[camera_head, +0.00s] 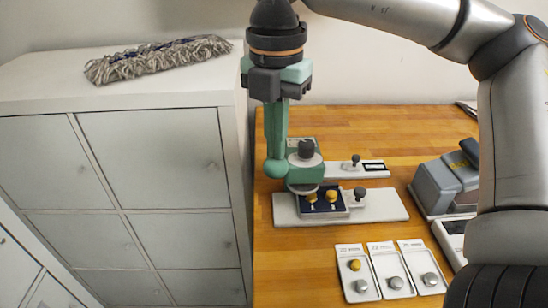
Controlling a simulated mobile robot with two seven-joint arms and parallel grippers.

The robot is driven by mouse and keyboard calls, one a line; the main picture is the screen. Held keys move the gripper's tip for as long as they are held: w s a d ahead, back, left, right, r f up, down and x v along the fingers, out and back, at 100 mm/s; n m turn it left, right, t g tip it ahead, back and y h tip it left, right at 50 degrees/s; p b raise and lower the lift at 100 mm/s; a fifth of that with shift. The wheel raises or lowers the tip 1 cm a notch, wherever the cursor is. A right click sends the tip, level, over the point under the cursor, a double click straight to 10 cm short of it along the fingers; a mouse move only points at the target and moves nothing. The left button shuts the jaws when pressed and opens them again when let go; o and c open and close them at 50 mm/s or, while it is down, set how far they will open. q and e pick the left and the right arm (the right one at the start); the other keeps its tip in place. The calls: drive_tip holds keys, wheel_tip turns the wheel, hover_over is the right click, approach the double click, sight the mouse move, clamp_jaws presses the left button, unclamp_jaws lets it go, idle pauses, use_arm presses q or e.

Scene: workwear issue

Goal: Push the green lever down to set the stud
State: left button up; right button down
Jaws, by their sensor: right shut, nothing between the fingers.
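The green lever (276,130) stands roughly upright at the left of a small green hand press (303,170) on the wooden table. My right gripper (278,88) comes down from the top, shut and empty, at the lever's upper end. Whether it touches the lever I cannot tell. Under the press a dark blue piece with brass studs (331,196) sits in a light holder on a pale base plate (385,207). The lever's top is partly hidden by my gripper. My left gripper is not in view.
Several small trays (391,275) with brass and grey studs lie at the front. A second pale plate (345,169) lies behind the press. A grey device (440,184) stands at the right. A white cabinet (150,190) with a mop head (155,59) borders the left.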

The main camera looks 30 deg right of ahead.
sight(276, 170)
drive_tip(key=shift+f, duration=0.15)
drive_tip(key=shift+s+a+f+b, duration=0.15)
drive_tip(key=shift+s+f+b, duration=0.1)
drive_tip(key=shift+f+b, duration=0.35)
drive_tip(key=shift+s+a+f+b, duration=0.1)
drive_tip(key=shift+s+f+b, duration=0.1)
drive_tip(key=shift+f+b, duration=0.35)
drive_tip(key=shift+r, duration=0.15)
drive_tip(key=shift+s+a+f+b, duration=0.1)
drive_tip(key=shift+s+f+b, duration=0.05)
drive_tip(key=shift+f+b, duration=0.5)
drive_tip(key=shift+s+a+f+b, duration=0.1)
drive_tip(key=shift+s+f+b, duration=0.05)
drive_tip(key=shift+f+b, duration=0.45)
drive_tip(key=shift+s+f+b, duration=0.1)
drive_tip(key=shift+b, duration=0.2)
